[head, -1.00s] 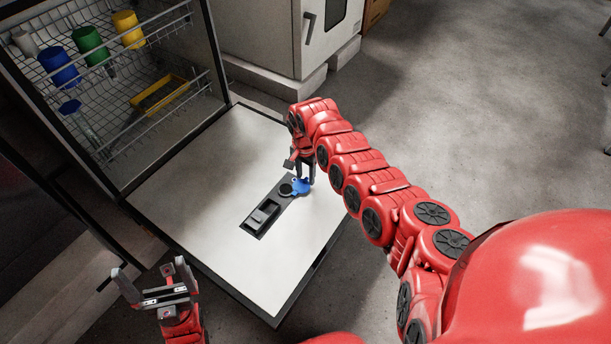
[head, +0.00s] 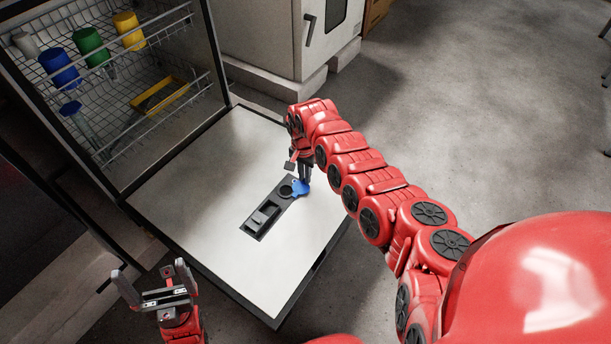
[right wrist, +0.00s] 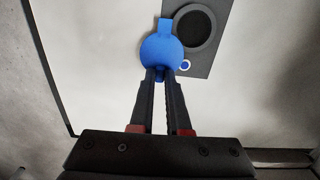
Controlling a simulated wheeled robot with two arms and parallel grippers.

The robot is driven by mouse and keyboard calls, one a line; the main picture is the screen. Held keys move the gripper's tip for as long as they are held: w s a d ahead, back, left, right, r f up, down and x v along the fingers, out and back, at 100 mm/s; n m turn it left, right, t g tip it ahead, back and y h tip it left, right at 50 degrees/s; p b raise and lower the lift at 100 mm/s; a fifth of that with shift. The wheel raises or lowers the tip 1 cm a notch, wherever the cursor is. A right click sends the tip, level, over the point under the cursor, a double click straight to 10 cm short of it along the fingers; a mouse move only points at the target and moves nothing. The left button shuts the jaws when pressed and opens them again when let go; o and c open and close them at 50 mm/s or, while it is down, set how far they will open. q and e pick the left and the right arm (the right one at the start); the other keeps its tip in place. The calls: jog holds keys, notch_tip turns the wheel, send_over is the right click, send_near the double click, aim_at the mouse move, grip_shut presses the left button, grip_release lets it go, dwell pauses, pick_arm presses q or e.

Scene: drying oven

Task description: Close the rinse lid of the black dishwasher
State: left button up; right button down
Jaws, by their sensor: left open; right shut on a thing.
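The blue rinse lid (head: 301,188) lies beside the round dark rinse opening (head: 286,192) on the inner face of the dishwasher's lowered door (head: 200,205). In the right wrist view the lid (right wrist: 162,50) is a round disc with a tab, left of the opening (right wrist: 194,27), which is uncovered. My right gripper (head: 304,178) is shut on the near edge of the lid; its fingertips (right wrist: 160,74) are close together there. My left gripper (head: 155,280) is open and empty, in front of the door's near left edge.
The dishwasher's racks (head: 130,85) hold blue, green and yellow cups and a yellow tray (head: 160,95). A dispenser compartment (head: 262,216) sits beside the rinse opening. A pale cabinet (head: 270,40) stands behind. The floor to the right is clear.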

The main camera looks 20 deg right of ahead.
aim_at(280, 187)
jog(key=n, duration=0.1)
jog(key=w+a+n+b, duration=0.1)
jog(key=n, duration=0.1)
jog(key=a+n, duration=0.1)
jog(key=shift+w+f+n, duration=0.1)
jog(key=shift+w+n, duration=0.15)
jog(key=shift+n, duration=0.15)
jog(key=n, duration=0.1)
jog(key=a+n+b, duration=0.1)
jog(key=shift+w+a+n, duration=0.15)
jog(key=shift+w+n, duration=0.05)
jog(key=shift+n, duration=0.2)
jog(key=a+n, duration=0.1)
jog(key=n, duration=0.1)
jog(key=shift+a+n, duration=0.15)
jog(key=shift+n, duration=0.15)
jog(key=shift+a+n, duration=0.45)
jog(key=shift+n, duration=0.45)
jog(key=n, duration=0.1)
jog(key=a+n+p, duration=0.1)
jog(key=shift+s+a+n, duration=0.1)
jog(key=shift+s+n, duration=0.1)
jog(key=shift+n, duration=0.1)
jog(key=shift+s+a+n+p, duration=0.15)
jog(key=shift+a+n+p, duration=0.2)
jog(key=shift+n, duration=0.4)
jog(key=shift+s+a+n+p, duration=0.15)
jog(key=shift+a+n+p, duration=0.15)
jog(key=shift+n, duration=0.45)
